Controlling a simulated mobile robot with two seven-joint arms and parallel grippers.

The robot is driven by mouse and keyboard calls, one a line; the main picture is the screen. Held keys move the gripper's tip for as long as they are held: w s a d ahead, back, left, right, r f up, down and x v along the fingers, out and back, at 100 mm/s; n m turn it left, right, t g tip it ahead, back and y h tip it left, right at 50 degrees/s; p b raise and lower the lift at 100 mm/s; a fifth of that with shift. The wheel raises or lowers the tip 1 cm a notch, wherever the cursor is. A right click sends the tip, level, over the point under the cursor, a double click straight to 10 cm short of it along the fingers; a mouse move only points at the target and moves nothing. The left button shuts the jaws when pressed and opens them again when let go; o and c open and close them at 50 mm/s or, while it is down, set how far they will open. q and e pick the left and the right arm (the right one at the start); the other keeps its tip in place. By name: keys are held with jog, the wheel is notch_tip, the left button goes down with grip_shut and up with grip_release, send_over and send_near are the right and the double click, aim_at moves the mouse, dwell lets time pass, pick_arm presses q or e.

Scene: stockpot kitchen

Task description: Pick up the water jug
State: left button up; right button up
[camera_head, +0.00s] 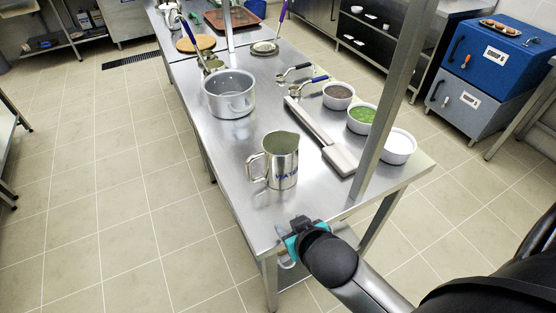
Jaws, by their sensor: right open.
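The water jug (284,165) is a steel pitcher with blue lettering on its side. It stands upright near the front end of the steel table (237,203), its handle (255,168) on the left side. My right gripper (288,253) is at the table's near edge, in front of the jug and apart from it. It is open and empty; its fingers are partly hidden by my own wrist. My left gripper is out of view.
A stockpot (229,100) stands behind the jug. A large spatula (322,138) lies to its right, beside bowls of white (398,146), green (361,119) and dark (338,95) contents. A metal post (392,100) rises at the table's right edge. Bare tabletop lies left of the jug.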

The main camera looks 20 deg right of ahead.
jog(key=w+a+r+t+y, duration=0.2)
jog(key=w+r+t, duration=0.2)
jog(key=w+r, duration=0.2)
jog(key=x, duration=0.9)
jog(key=r+b+x, duration=0.1)
jog(key=x, duration=0.4)
jog(key=shift+w+a+f, duration=0.1)
jog(key=shift+w+a, duration=0.15)
jog(key=shift+w, duration=0.2)
grip_shut()
dwell(0.8)
jog(key=shift+t, duration=0.3)
